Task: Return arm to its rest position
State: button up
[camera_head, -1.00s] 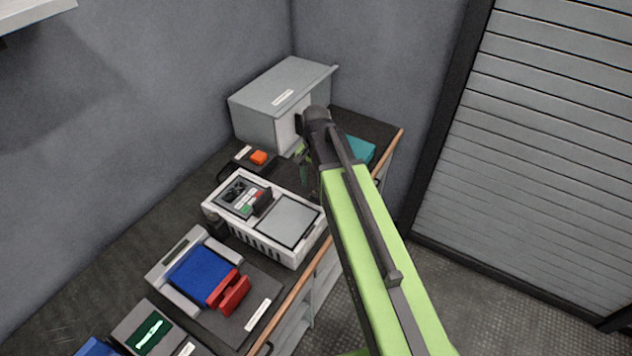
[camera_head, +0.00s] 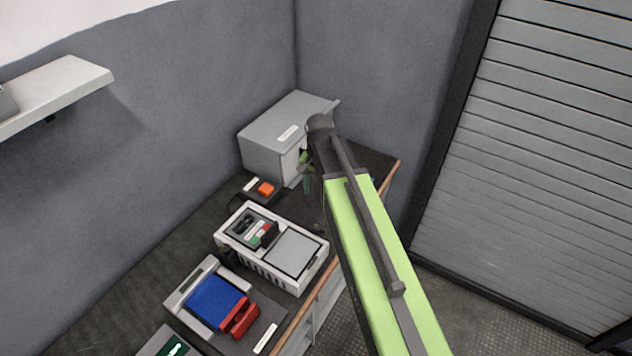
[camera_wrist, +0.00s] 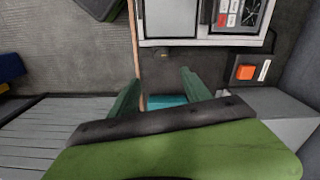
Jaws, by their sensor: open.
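My arm (camera_head: 375,260), green with a dark end, reaches up and forward over the workbench in the head view. My gripper (camera_head: 306,172) hangs at its far end in front of the grey box, partly hidden by the arm. In the wrist view my gripper (camera_wrist: 158,88) has its two green fingers spread apart, with nothing held between them. A teal object (camera_wrist: 167,101) shows between and beyond the fingers; the arm mostly hides it in the head view.
The grey box (camera_head: 270,150) stands at the bench's back corner. An orange button unit (camera_head: 266,189), a white-framed device (camera_head: 260,263) and a blue-and-red device (camera_head: 215,302) line the bench. A wall shelf (camera_head: 60,88) is upper left. Open floor (camera_head: 480,310) lies right, before a shutter (camera_head: 530,160).

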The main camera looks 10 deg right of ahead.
jog(key=s+f+n+b, duration=0.6)
jog(key=s+f+b, duration=0.2)
jog(key=f+b, duration=0.4)
jog(key=shift+s+n, duration=0.3)
jog(key=shift+s, duration=0.05)
jog(key=shift+a+f, duration=0.1)
dwell(0.4)
